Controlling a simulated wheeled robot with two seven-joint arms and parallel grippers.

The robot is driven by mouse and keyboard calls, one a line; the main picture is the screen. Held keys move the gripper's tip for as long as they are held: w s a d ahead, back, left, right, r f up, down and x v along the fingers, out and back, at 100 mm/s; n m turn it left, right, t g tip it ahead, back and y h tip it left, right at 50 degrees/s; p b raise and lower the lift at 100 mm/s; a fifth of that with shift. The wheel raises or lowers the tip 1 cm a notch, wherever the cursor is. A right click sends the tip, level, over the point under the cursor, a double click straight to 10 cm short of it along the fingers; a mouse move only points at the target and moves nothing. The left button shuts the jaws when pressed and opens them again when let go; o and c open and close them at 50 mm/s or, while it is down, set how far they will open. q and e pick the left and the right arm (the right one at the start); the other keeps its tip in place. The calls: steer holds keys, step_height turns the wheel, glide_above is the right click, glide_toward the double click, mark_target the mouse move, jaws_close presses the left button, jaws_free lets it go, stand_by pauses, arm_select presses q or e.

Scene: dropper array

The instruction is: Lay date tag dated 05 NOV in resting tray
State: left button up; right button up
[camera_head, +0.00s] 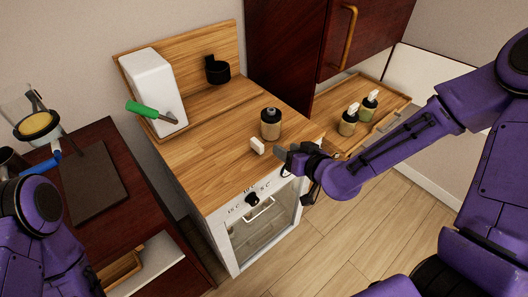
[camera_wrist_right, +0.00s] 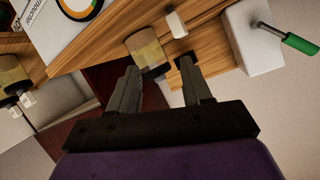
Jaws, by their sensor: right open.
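A small white block-like tag (camera_head: 257,147) stands on the wooden counter top; it also shows in the right wrist view (camera_wrist_right: 177,22). No date is readable on it. My right gripper (camera_head: 283,153) is open and empty, just right of the tag at the counter's front right edge. In the wrist view its fingers (camera_wrist_right: 160,68) are spread apart, with the bottle beyond them. A shallow wooden tray (camera_head: 395,99), perhaps the resting tray, is at right. My left gripper is out of view.
Two bottles (camera_head: 348,123) (camera_head: 369,105) with white tags on top stand in the tray area. A white box (camera_head: 150,85) with a green-handled tool (camera_head: 142,109) and a black cup (camera_head: 217,70) are at the counter's back. The counter's front left is clear.

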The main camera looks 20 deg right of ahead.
mark_target(259, 143)
steer(key=w+a+n, duration=0.1)
steer(key=w+a+f+n+y, duration=0.1)
steer(key=n, duration=0.1)
steer(key=w+a+f+n, duration=0.1)
steer(key=n, duration=0.1)
steer(key=shift+w+a+y, duration=0.1)
steer(key=shift+a+y, duration=0.15)
steer(key=shift+y, duration=0.05)
steer(key=shift+w+a+p, duration=0.15)
steer(key=shift+w+p, duration=0.1)
steer(key=shift+p, duration=0.15)
steer(key=shift+w+a+p, duration=0.25)
steer(key=shift+w+p, duration=0.15)
steer(key=shift+w, duration=0.25)
steer(key=shift+w+a+p, duration=0.25)
steer(key=shift+w+p, duration=0.1)
steer(key=shift+w, duration=0.25)
steer(key=x, duration=0.2)
steer(key=shift+w+f, duration=0.2)
steer(key=shift+f, duration=0.2)
steer(key=shift+s+r, duration=0.1)
steer(key=shift+s, duration=0.05)
steer(key=shift+c, duration=1.2)
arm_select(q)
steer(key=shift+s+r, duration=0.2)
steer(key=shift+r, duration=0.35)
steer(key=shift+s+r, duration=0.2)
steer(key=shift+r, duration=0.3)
arm_select(e)
jaws_close()
